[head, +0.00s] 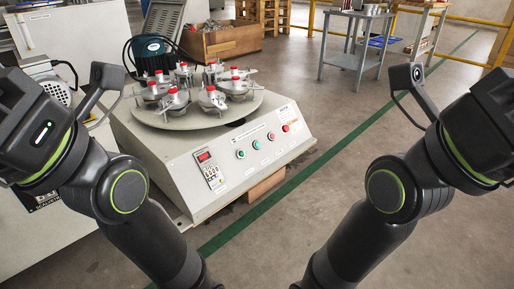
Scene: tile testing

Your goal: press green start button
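The tile testing machine (215,186) stands in the middle left of the head view, with a sloped front panel. A green button (240,154) sits on the panel, right of the small display and keypad (208,168). A second, greenish-looking button (256,144) is beside it; its exact color is hard to tell. A red button (271,135) and a red knob on a box (286,128) are further right. My arms are raised on both sides of the machine, apart from the panel. Neither gripper's fingers show.
A round turntable (183,116) with several red-topped clamps lies on top of the machine. A grey cabinet is at left. The floor right of the machine, with a green line (318,169), is clear.

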